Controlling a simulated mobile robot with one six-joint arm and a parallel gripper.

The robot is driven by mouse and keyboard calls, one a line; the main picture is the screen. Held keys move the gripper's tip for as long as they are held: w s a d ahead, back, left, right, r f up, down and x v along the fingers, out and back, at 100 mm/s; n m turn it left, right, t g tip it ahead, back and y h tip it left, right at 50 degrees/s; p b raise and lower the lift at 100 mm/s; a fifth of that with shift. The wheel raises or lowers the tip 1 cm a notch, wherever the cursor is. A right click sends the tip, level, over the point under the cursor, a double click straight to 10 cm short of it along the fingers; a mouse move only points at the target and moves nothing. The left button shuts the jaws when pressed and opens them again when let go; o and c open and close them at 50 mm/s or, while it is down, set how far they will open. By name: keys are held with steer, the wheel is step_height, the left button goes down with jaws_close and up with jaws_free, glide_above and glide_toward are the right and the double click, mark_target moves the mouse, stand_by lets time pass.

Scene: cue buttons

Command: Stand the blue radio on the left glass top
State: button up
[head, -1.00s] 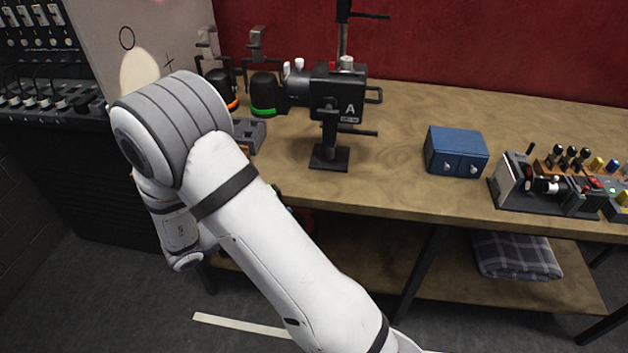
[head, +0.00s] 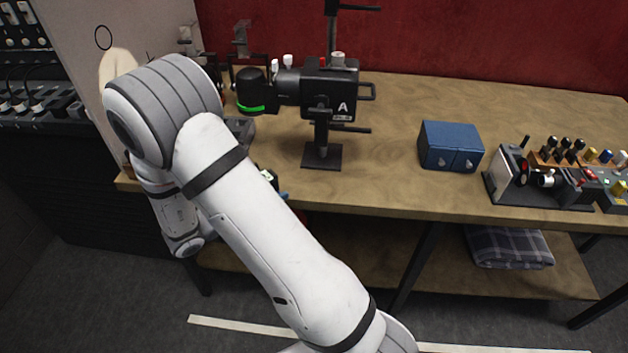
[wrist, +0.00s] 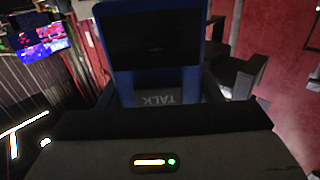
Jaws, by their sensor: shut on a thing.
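The blue radio (wrist: 154,80) fills the middle of the wrist view, with a dark panel and the word TALK upside down. My gripper (wrist: 160,99) is shut on it, with dark fingers at its sides. In the head view my arm hides most of the gripper and radio. A small dark part with a light and a bit of blue (head: 284,195) show just past the forearm, near the bench's front edge. I cannot make out a left glass top in either view.
On the wooden bench (head: 390,185) stand a black spotlight marked A (head: 330,90), a blue two-door box (head: 450,147) and a device with knobs (head: 540,185). A folded plaid cloth (head: 508,247) lies on the lower shelf. The bench between spotlight and box is clear.

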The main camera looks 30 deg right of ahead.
steer(key=shift+w+d+f+p, duration=0.5)
steer(key=shift+d+f+p, duration=0.1)
steer(key=shift+d, duration=1.85)
steer(key=shift+w+d+f+p, duration=0.5)
steer(key=shift+d+f+p, duration=0.05)
steer(key=shift+d, duration=1.9)
steer(key=shift+w+d+f+p, duration=0.5)
steer(key=shift+d+f+p, duration=0.1)
steer(key=shift+d, duration=1.85)
steer(key=shift+f, duration=0.1)
steer(key=o, duration=1.1)
